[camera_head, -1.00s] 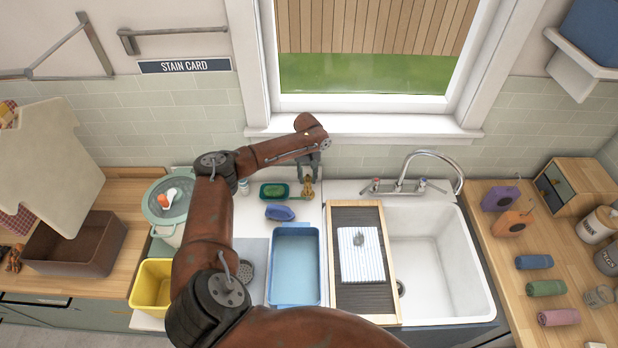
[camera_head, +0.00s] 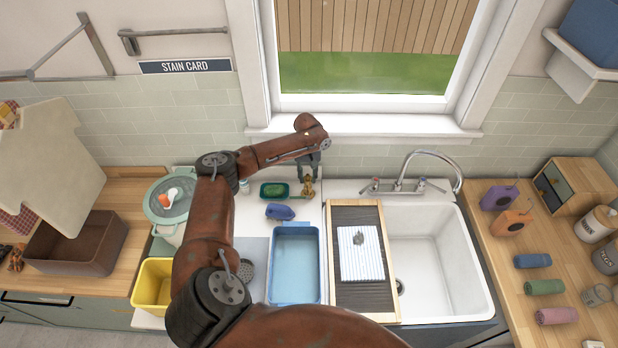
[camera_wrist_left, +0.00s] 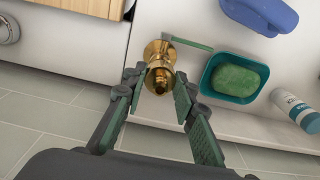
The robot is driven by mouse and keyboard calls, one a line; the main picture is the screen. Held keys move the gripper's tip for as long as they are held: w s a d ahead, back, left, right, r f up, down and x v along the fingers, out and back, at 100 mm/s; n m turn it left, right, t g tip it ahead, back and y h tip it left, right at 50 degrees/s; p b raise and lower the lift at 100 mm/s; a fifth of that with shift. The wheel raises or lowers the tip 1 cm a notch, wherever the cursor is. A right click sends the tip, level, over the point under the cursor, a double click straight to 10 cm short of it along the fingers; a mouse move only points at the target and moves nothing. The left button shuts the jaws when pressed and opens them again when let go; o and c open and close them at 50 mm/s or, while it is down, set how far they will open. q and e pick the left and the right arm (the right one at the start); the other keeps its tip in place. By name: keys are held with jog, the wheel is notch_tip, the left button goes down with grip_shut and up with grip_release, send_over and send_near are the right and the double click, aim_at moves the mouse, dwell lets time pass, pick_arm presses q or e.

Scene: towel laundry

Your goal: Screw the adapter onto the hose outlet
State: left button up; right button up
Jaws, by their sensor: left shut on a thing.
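A brass tap, the hose outlet (camera_wrist_left: 160,48), with a green lever (camera_wrist_left: 190,44) stands at the back of the white counter by the tiled wall. It also shows in the head view (camera_head: 308,189), below my left gripper (camera_head: 308,166). In the left wrist view my left gripper (camera_wrist_left: 158,84) has its fingertips on both sides of a brass piece with a dark round opening, which I take for the adapter (camera_wrist_left: 160,80). The adapter is in line with the outlet and appears to touch it. I cannot make out the threads or the seam between them. My right gripper is out of view.
A green soap in a teal dish (camera_wrist_left: 236,77), a blue brush-like item (camera_wrist_left: 262,12) and a white bottle (camera_wrist_left: 296,110) stand close beside the outlet. A blue basin (camera_head: 295,228) and the sink (camera_head: 470,270) lie in front. The tiled wall is close behind.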

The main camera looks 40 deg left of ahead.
pick_arm(q)
jog(key=shift+f+p, duration=0.1)
jog(key=shift+p, duration=0.35)
jog(key=shift+f, duration=0.95)
dwell(1.2)
jog(key=m, duration=0.2)
jog(key=shift+r+m, duration=0.1)
jog(key=shift+m, duration=0.2)
jog(key=m+p, duration=0.1)
jog(key=m, duration=0.2)
jog(key=shift+m, duration=0.4)
jog(key=m, duration=0.7)
jog(key=shift+w, duration=0.1)
jog(key=o, duration=1.2)
